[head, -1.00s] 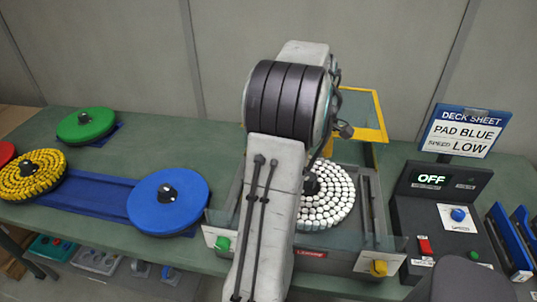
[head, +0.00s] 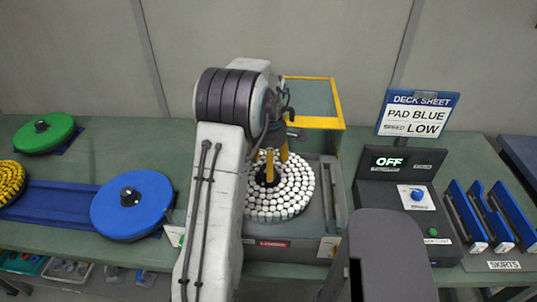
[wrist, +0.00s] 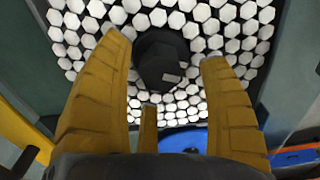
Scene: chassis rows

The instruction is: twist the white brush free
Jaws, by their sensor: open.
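The white brush (head: 294,190) is a round disc of white bristle tufts with a black hub (wrist: 160,60) at its centre. It sits in the grey machine bay, partly hidden behind my arm in the head view. My gripper (wrist: 170,65) has yellow-brown fingers that stand apart on either side of the hub in the wrist view. The fingers are open, and gaps show between them and the hub. In the head view the gripper (head: 268,178) is over the middle of the brush.
A blue pad (head: 118,212) and a green pad (head: 40,136) lie to the left, with a yellow brush (head: 8,184) at the edge. The control box (head: 395,185) at right reads OFF. The deck sheet (head: 418,114) reads PAD BLUE, SPEED LOW. Blue skirts (head: 495,215) stand far right.

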